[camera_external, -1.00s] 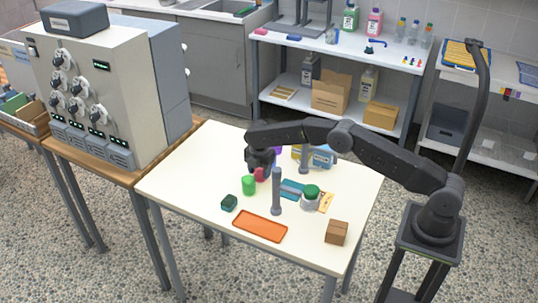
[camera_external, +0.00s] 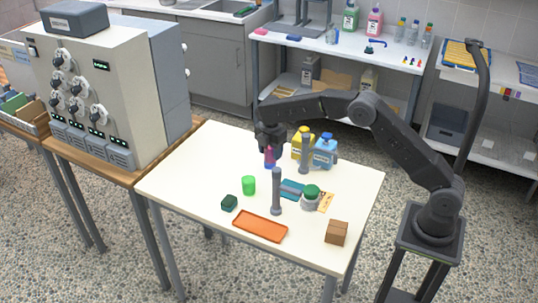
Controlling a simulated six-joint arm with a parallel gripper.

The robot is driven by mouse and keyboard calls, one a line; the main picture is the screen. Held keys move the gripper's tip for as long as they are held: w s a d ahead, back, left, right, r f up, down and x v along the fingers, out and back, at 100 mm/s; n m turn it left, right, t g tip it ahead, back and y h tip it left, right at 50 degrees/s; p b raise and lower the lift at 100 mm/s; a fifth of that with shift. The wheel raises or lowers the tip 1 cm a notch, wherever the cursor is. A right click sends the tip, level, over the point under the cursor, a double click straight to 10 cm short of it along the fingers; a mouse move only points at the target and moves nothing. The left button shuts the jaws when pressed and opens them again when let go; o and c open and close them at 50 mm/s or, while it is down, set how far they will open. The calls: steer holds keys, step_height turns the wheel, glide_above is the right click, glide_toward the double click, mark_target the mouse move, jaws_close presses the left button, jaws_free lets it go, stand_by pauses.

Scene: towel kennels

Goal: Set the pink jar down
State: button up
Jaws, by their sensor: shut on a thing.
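The pink jar (camera_external: 270,152) is between the fingers of my gripper (camera_external: 269,148), which is shut on it. The gripper points down over the far left part of the white table, and its fingers hide part of the jar. A purple-blue thing (camera_external: 270,164) shows directly below the jar in the picture. I cannot tell whether the jar touches it or is only in front of or above it.
A green cylinder (camera_external: 249,185), a dark green block (camera_external: 229,203) and an orange tray (camera_external: 260,227) are nearer the front. Two grey posts (camera_external: 277,192) stand mid-table. Yellow (camera_external: 302,147) and blue (camera_external: 325,154) jugs stand right of the gripper. The table's left side is clear.

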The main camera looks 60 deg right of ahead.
steer(key=m, duration=0.2)
glide_above(291, 180)
steer(key=s+a, duration=0.1)
steer(key=a, duration=0.3)
steer(key=f, duration=1)
steer(key=shift+s+a, duration=0.2)
steer(key=shift+s, duration=0.2)
steer(key=o, duration=0.9)
